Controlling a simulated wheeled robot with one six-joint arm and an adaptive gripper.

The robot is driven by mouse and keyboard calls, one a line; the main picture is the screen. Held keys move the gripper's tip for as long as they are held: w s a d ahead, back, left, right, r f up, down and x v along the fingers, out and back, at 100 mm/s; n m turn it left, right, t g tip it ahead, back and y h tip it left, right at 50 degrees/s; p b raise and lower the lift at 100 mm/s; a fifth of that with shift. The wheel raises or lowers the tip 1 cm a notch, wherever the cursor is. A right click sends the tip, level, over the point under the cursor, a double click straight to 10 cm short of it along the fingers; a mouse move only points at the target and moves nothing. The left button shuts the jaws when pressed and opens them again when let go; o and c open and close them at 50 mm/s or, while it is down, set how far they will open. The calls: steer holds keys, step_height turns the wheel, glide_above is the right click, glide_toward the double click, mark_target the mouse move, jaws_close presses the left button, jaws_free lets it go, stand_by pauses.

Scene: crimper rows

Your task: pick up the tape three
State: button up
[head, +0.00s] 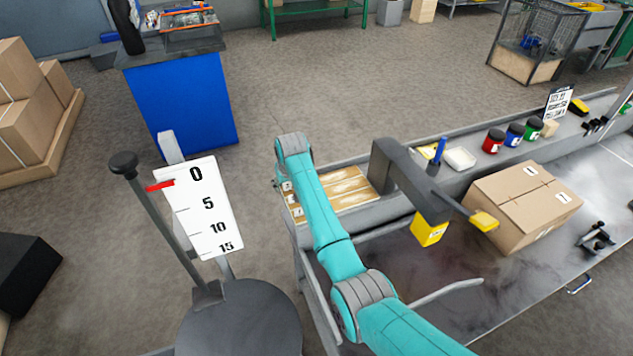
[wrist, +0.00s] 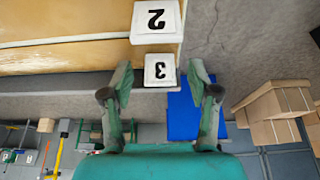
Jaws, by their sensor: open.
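In the wrist view, a small white block marked 3 (wrist: 160,70) shows upside down at the edge of a grey ledge, seen between my fingertips. Another white block marked 2 (wrist: 156,20) is above it in the picture, at the end of a tan strip. My gripper (wrist: 161,72) is open, one finger on each side of the 3 block in the picture, with nothing held. I cannot tell how far the block is from the fingers. In the head view, small white blocks (head: 297,212) show at the left end of the tan rows; my arm partly hides them.
The tan rows (head: 350,188) lie on a grey bench with a carton (head: 522,205), a yellow block (head: 429,230) under a dark arm, and several jars. A post with a scale board (head: 203,215) stands left of my arm. A blue cabinet (head: 180,105) stands behind.

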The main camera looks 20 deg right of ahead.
steer(key=shift+f, duration=0.1)
steer(key=c, duration=0.9)
steer(key=shift+o, duration=0.2)
